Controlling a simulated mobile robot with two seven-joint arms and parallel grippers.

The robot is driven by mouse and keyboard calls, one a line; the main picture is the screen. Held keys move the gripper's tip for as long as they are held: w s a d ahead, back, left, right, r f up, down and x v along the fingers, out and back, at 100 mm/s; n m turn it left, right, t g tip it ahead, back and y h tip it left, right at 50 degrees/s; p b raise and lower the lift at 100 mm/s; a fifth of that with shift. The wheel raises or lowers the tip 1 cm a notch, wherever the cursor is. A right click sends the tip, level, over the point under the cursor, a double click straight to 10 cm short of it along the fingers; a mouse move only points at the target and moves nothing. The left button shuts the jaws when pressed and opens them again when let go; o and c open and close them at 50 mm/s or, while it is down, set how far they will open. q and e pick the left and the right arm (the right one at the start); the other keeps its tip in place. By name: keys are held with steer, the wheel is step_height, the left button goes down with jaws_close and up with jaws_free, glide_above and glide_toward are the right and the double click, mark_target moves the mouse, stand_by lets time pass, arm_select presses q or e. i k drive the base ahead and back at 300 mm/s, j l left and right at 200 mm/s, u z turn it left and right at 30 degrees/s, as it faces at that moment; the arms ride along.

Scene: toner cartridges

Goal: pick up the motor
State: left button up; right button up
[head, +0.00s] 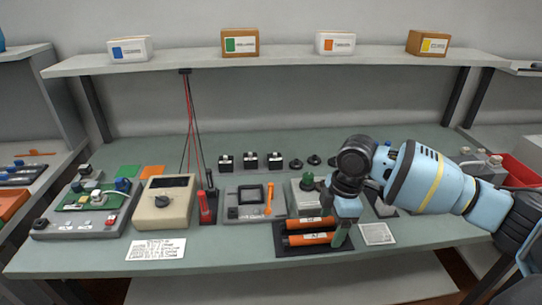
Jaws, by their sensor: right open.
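I cannot tell for certain which thing is the motor. Two orange cylinders with dark ends, an upper one (308,222) and a lower one (306,239), lie side by side on a black tray (290,253). My right gripper (334,218) is open and points down at the right end of these cylinders, covering part of them. I cannot tell whether it touches them. A grey unit with a green round top (307,182) stands just behind and left of the gripper, partly hidden. My left gripper is not in view.
Left of the tray are a grey panel with an orange-handled tool (268,198), a beige meter (161,207) and a red probe (207,207). Several small black parts (250,161) stand behind. A white card (377,234) lies right of the tray. The front bench strip is mostly clear.

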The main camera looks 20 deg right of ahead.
mark_target(276, 160)
steer(key=i, duration=1.3)
